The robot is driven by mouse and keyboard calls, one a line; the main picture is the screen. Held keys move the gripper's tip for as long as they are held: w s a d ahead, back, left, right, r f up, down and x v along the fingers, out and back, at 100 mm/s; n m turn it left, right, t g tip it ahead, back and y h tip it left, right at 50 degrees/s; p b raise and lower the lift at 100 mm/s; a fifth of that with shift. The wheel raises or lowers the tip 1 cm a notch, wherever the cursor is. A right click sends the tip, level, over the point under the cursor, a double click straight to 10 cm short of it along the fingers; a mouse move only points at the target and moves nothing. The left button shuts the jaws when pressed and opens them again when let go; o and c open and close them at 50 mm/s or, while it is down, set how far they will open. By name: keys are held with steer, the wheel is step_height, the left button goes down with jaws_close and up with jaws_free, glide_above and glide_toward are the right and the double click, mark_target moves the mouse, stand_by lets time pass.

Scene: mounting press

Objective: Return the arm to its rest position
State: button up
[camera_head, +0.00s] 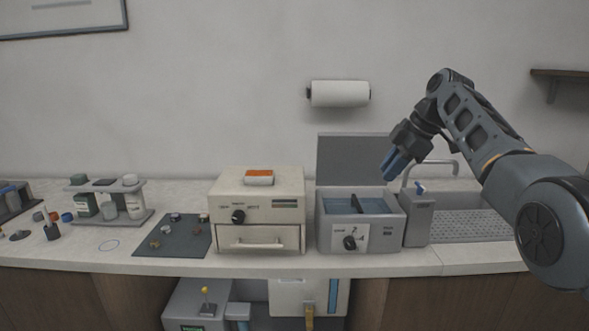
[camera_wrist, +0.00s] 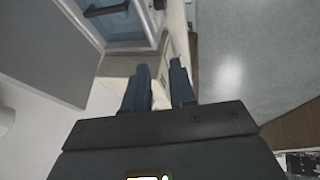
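My arm is raised at the right of the head view, bent at the elbow. My gripper (camera_head: 392,165) hangs in the air at its end, above and in front of the grey water bath. Its blue fingers point down and to the left. In the wrist view the two fingers (camera_wrist: 160,82) stand apart with nothing between them. The grey water bath (camera_head: 331,236) has its lid (camera_head: 352,160) raised, and a dark handle stands in the blue inside. The bath (camera_wrist: 148,44) also shows in the wrist view, past the fingers.
A cream oven (camera_head: 258,209) with an orange-topped item on it stands left of the bath. A sink (camera_head: 470,224) with a tap lies to the right. A dark mat with small pieces and a bottle rack (camera_head: 148,217) stand farther left. The air around my gripper looks free.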

steer(key=s+a+f+m+t+h, duration=0.1)
steer(key=s+f+m+t, duration=0.2)
steer(key=f, duration=1.1)
steer(key=s+a+f+m, duration=0.15)
steer(key=s+f, duration=0.35)
steer(key=f, duration=1)
steer(key=s+f+m+t+h, duration=0.1)
steer(key=s+f+m, duration=0.2)
steer(key=s+f, duration=0.5)
steer(key=s+f+m+t, duration=0.25)
steer(key=s+f, duration=0.25)
steer(key=s, duration=0.7)
steer(key=s+r+m+t+h, duration=0.1)
steer(key=s+r+m, duration=0.1)
steer(key=s, duration=0.9)
steer(key=s+r+m+t+h, duration=0.1)
steer(key=s+r+m, duration=0.1)
steer(key=s, duration=1)
steer(key=s+r+m+t, duration=0.1)
steer(key=s+r, duration=0.7)
steer(key=r, duration=0.2)
steer(key=s+d+r+m+t, duration=0.1)
steer(key=s+r+m+t, duration=0.1)
steer(key=s+r, duration=0.6)
step_height(320, 180, up, 3)
steer(key=shift+s+d+r+m, duration=0.1)
steer(key=shift+s+d+m, duration=0.05)
steer(key=shift+s+m, duration=0.2)
